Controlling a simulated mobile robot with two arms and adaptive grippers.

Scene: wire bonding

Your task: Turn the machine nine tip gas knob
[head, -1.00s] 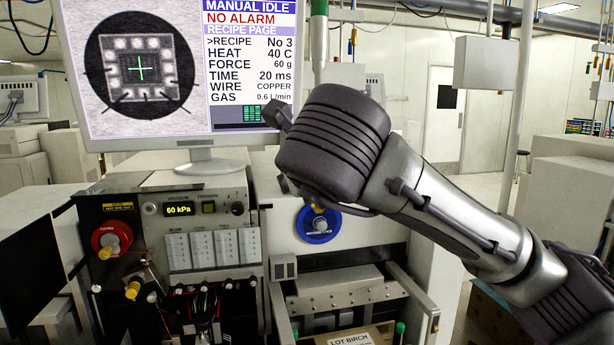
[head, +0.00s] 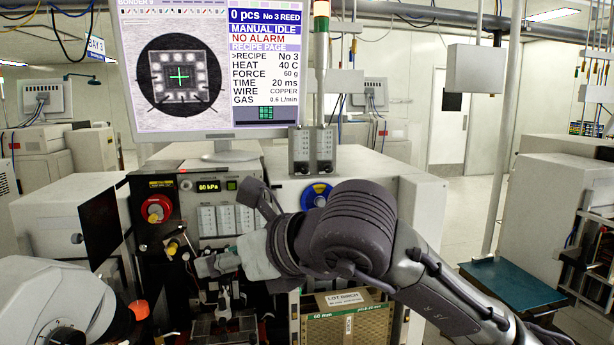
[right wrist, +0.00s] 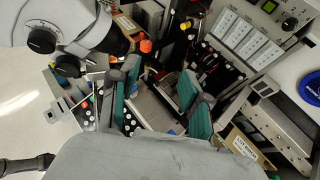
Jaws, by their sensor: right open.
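Machine nine's front panel (head: 218,197) stands below its monitor. It carries a red knob with a yellow centre (head: 157,209) and a yellow knob (head: 172,247) below it. I cannot read which one is the tip gas knob. My right gripper (head: 205,264) reaches in from the right, in front of the lower panel. In the right wrist view my right gripper (right wrist: 158,84) has its teal-padded fingers apart with no knob between them. My left gripper is not in view.
A white microscope (head: 60,300) with black knobs stands close at the lower left. The monitor (head: 215,70) is above the panel. A blue round knob or spool (head: 318,195) is on the right housing. A labelled box (head: 345,326) sits below my right arm.

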